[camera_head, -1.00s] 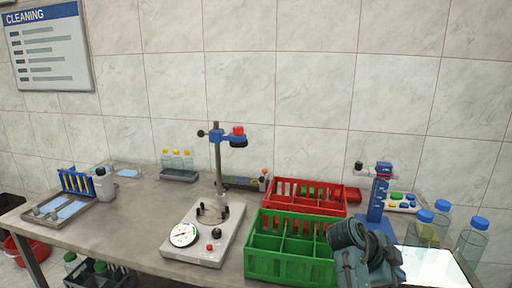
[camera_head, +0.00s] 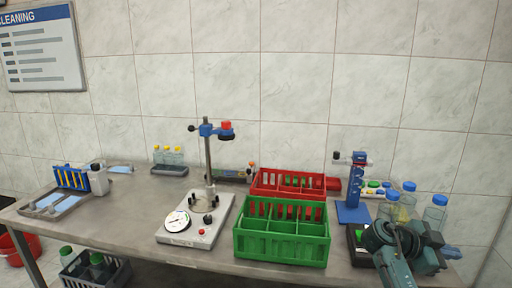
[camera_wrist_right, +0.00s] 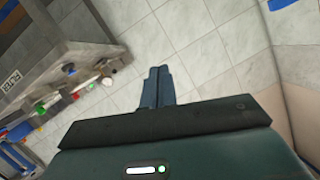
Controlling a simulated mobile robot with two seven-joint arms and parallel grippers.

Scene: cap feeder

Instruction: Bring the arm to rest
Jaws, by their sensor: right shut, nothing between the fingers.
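My right arm comes in at the bottom right of the head view, in front of the table's right end. My right gripper (camera_head: 452,252) is partly hidden behind its own wrist there. In the right wrist view its two blue-grey fingers (camera_wrist_right: 157,86) are together with nothing between them. They stand out over tiled floor, clear of the table edge. My left gripper is in neither view.
The table (camera_head: 130,222) carries a green crate (camera_head: 283,245), a red crate (camera_head: 290,183), a capping stand (camera_head: 200,225) and a blue stand (camera_head: 354,195). Blue-capped bottles (camera_head: 436,208) stand close behind my right arm. The floor (camera_wrist_right: 215,60) beside the table is clear.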

